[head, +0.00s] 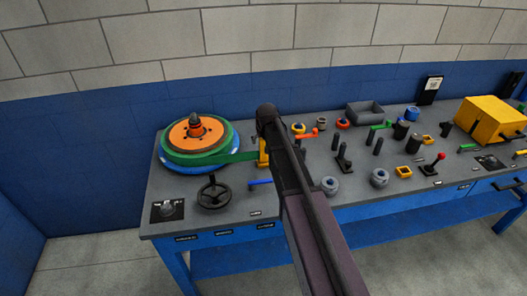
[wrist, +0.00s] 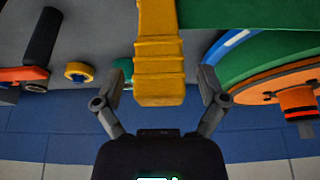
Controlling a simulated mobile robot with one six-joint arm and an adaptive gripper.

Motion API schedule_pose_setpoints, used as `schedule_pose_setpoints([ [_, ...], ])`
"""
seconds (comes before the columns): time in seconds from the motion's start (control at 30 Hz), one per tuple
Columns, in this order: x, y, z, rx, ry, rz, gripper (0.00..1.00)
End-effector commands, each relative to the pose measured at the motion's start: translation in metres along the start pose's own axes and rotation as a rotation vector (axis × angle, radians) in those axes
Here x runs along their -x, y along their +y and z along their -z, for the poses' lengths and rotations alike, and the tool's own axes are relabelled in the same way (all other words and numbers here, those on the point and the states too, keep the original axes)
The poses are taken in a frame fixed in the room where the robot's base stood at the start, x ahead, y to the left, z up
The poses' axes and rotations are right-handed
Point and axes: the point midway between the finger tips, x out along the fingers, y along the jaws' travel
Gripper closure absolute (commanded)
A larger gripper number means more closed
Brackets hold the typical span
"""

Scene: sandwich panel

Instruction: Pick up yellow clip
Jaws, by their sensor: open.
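The yellow clip (wrist: 158,50) is a ribbed upright block in the middle of the wrist view, at the end of a green flat piece (wrist: 235,14). In the head view the yellow clip (head: 262,152) shows as a thin strip, partly hidden behind my arm. My gripper (wrist: 161,78) is open, with one finger on each side of the clip's end. Gaps show between both fingers and the clip, and nothing is held. My gripper's fingers are hidden by my arm in the head view.
A stacked orange, green and blue disc (head: 198,142) stands left of the clip. A black handwheel (head: 213,194) is in front of it. A yellow ring (wrist: 78,72) and an orange part with a black post (wrist: 40,40) lie left in the wrist view. A blue wall is behind the bench.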

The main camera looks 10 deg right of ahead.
Motion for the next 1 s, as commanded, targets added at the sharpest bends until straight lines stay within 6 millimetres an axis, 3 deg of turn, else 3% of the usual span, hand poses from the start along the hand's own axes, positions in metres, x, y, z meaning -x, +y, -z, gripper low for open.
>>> schedule_pose_setpoints([
  [0.03,0.0,0.0,0.0,0.0,0.0,0.0,0.15],
  [0.3,0.0,0.0,0.0,0.0,0.0,0.0,0.95],
  [0.33,0.0,0.0,0.0,0.0,0.0,0.0,1.0],
  [0.73,0.002,0.0,0.001,0.0,0.0,0.0,1.0],
  [1.0,0.014,0.0,0.006,0.001,0.0,0.0,1.0],
])
